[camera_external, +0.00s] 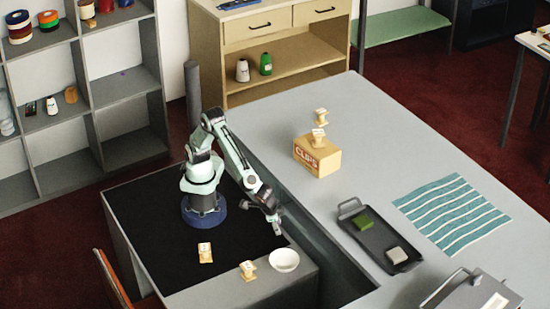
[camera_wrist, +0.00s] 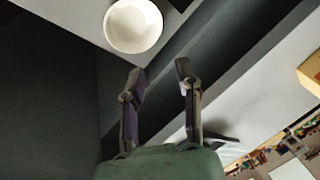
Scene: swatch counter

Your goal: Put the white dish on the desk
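The white dish (camera_external: 284,260) is a small round bowl on the grey border of the low black-topped table that bears my arm. It also shows in the wrist view (camera_wrist: 133,26), beyond my fingertips at the top. My gripper (camera_external: 272,217) hangs in the air above the gap beside the low table, up from the dish and apart from it. In the wrist view its two fingers (camera_wrist: 159,80) stand apart with nothing between them. The large grey desk (camera_external: 370,140) lies to the right, across a dark gap.
On the desk are a box marked "CLIPS" (camera_external: 317,155), a dark tray (camera_external: 357,232) with a green and a pale block, a striped cloth (camera_external: 453,213) and a grey case (camera_external: 478,297). Small tan stamp-like items (camera_external: 248,270) stand near the dish. The desk's near-left part is clear.

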